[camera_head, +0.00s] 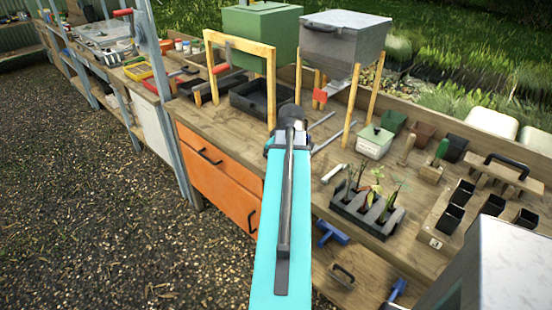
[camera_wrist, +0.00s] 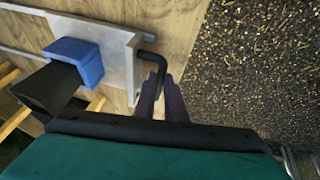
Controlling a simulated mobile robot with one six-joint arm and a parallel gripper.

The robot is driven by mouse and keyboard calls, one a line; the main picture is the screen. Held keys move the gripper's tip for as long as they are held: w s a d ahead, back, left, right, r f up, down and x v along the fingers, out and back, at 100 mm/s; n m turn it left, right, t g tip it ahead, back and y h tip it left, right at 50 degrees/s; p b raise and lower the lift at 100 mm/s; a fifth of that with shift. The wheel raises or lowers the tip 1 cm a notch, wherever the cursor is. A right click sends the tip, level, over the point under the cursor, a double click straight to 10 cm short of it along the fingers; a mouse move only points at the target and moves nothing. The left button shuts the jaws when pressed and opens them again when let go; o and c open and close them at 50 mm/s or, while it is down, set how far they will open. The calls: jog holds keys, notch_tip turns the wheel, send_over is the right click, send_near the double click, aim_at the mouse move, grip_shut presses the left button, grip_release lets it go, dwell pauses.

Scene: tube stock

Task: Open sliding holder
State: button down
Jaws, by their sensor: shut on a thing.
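The sliding holder shows in the wrist view as a pale grey metal plate (camera_wrist: 118,45) with a blue block (camera_wrist: 75,58) on it and a bent black handle (camera_wrist: 152,58) at its end. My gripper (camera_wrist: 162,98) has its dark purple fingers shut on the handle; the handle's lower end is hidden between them. A dark angular piece (camera_wrist: 52,88) is beside the blue block. In the head view my turquoise arm reaches the bench and hides the gripper and handle; thin grey rails (camera_head: 324,131) show just right of the arm's end.
The grey metal hopper (camera_head: 345,40) stands on wooden legs behind the arm's end. A black tray (camera_head: 258,100) and wooden frame (camera_head: 240,47) are left. Seedlings in a black holder (camera_head: 368,212) and a small pale box (camera_head: 374,142) are right. Orange drawers (camera_head: 215,165) front the bench; gravel (camera_head: 110,200) lies open.

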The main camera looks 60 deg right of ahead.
jog(key=shift+d, duration=0.15)
jog(key=c, duration=1.8)
grip_release()
jog(key=b+v, duration=0.2)
jog(key=v, duration=1.2)
